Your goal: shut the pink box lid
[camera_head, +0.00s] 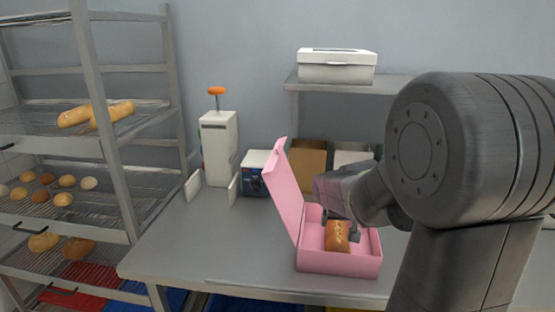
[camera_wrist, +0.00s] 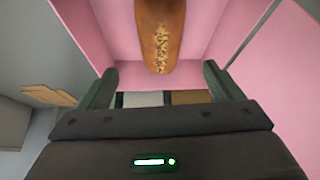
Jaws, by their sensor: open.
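The pink box (camera_head: 338,262) sits on the grey metal table. Its lid (camera_head: 282,187) stands up, leaning outward at the left side of the box. A brown scored loaf (camera_head: 337,237) is inside the box; it also shows in the wrist view (camera_wrist: 160,32). My gripper (camera_head: 341,222) is over the box opening, close to the loaf. In the wrist view my gripper (camera_wrist: 160,88) has its two fingers wide apart, with pink walls around and nothing held between them. Whether a finger touches the loaf cannot be told.
A rack (camera_head: 118,150) with breads stands at the left. A white dispenser (camera_head: 219,148) with an orange knob and a small dark-blue and white box (camera_head: 256,174) stand behind the lid. A shelf (camera_head: 345,85) with a white box (camera_head: 337,66) hangs above. The table's (camera_head: 215,240) left part is clear.

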